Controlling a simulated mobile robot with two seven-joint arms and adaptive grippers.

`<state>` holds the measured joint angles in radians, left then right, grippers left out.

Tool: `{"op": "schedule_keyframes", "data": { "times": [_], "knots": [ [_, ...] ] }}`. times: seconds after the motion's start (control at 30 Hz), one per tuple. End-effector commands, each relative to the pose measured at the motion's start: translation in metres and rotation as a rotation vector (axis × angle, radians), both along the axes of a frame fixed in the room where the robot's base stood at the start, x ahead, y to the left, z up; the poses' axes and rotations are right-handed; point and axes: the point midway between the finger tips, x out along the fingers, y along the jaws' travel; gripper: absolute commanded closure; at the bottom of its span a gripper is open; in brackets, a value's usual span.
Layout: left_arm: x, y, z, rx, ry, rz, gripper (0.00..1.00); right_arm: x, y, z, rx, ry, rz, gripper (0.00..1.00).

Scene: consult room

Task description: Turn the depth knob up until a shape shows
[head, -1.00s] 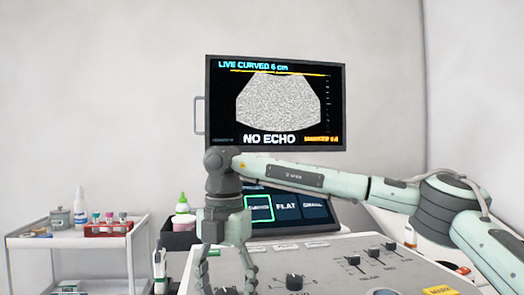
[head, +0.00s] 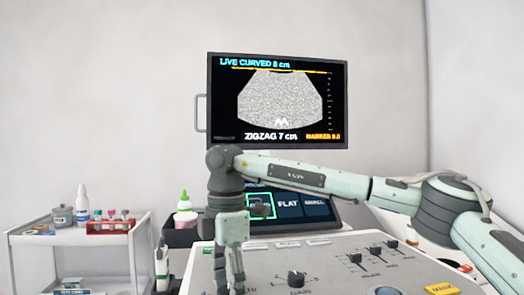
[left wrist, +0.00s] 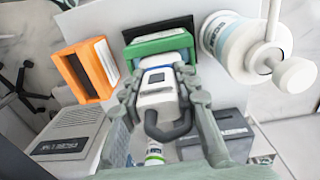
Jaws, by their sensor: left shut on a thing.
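The screen (head: 278,100) reads "LIVE CURVED 8 cm" and "ZIGZAG 7 cm", and a small white zigzag (head: 282,122) shows low in its grainy fan. My right gripper (head: 236,288) points down at the front left of the console (head: 330,270), seen edge-on. Its fingertips run to the bottom edge. The depth knob is hidden at the gripper, so its grip does not show. In the left wrist view, my left gripper (left wrist: 160,97) is shut on a white probe (left wrist: 158,78) with a dark loop, in front of a green holder (left wrist: 160,45).
The gain knob (head: 296,278) is just right of my right gripper. Several slider knobs (head: 372,251) and a yellow label (head: 442,289) are farther right. A small touch panel (head: 310,205) stands behind. A cart (head: 75,240) with bottles is left. An orange holder (left wrist: 88,70) flanks the probe.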

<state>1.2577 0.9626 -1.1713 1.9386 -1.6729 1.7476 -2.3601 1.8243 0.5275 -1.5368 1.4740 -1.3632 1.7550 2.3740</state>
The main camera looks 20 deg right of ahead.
Motion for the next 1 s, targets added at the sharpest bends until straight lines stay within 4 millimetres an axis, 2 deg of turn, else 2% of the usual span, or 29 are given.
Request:
{"op": "schedule_keyframes", "data": {
  "times": [0.17,0.6,0.87,1.0],
  "knots": [
    [0.000,0.001,-0.003,0.004,0.004,0.002,1.00,0.000,-0.001,0.001,-0.003,0.000,-0.002,0.45],
    [0.000,0.001,-0.003,0.003,0.004,0.002,1.00,0.001,0.000,0.023,0.001,-0.004,0.000,0.45],
    [0.000,0.000,-0.003,0.002,0.004,0.002,1.00,0.001,0.000,0.023,0.002,-0.004,0.004,0.45],
    [0.000,0.000,-0.003,0.002,0.004,0.001,1.00,0.000,0.000,0.022,0.002,-0.002,0.132,0.45]
  ]
}}
